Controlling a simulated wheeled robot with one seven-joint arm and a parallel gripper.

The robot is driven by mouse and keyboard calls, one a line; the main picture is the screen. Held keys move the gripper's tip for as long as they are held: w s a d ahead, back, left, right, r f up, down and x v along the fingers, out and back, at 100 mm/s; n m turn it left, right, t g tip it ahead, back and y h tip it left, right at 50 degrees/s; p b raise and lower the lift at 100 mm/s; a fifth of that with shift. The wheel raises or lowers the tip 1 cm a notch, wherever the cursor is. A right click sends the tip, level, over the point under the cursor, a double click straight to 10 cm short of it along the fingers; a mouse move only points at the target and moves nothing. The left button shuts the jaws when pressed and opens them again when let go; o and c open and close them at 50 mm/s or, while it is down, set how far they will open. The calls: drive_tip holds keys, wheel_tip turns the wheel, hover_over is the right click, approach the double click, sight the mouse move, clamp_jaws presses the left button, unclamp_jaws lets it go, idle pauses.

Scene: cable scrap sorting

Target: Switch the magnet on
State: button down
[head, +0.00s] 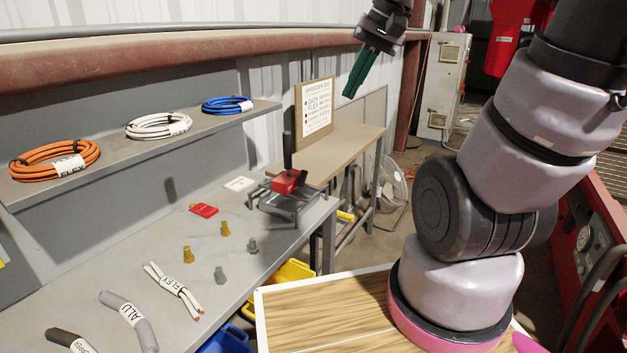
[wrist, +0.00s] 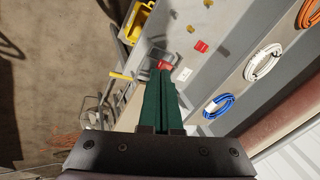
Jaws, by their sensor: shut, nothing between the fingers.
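A red block with a dark upright lever or post (head: 287,150) sits on a grey metal stand (head: 290,204) at the far right end of the grey bench; it looks like the magnet device, but I cannot tell its switch setting. Its red part (wrist: 165,65) shows just past my fingertips in the wrist view, partly hidden by them. My gripper (head: 348,95) is shut and empty, high in the air to the right of the device and apart from it. Its dark green fingers (wrist: 161,76) lie together, pointing down in the head view.
A red tag (head: 203,210), brass and grey fittings (head: 220,274) and labelled cable pieces (head: 174,288) lie on the bench. Orange (head: 54,165), white (head: 158,126) and blue (head: 227,105) coils rest on the shelf above. A sign board (head: 314,108) stands behind. Yellow and blue bins sit below.

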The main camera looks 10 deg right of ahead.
drive_tip(key=w+f+m+g+y, duration=0.25)
drive_tip(key=w+f+y, duration=0.75)
drive_tip(key=w+f, duration=0.7)
drive_tip(key=w+d+f+m+t+y, duration=0.3)
drive_tip(key=w+f+t, duration=0.1)
drive_tip(key=f, duration=0.6)
drive_tip(key=m+t, duration=0.5)
drive_tip(key=t, duration=0.1)
approach(302, 178)
drive_tip(key=d+f, duration=0.1)
drive_tip(key=d, duration=0.3)
drive_tip(key=shift+w+d, duration=0.15)
drive_tip(key=shift+w, duration=0.25)
drive_tip(key=x, duration=1)
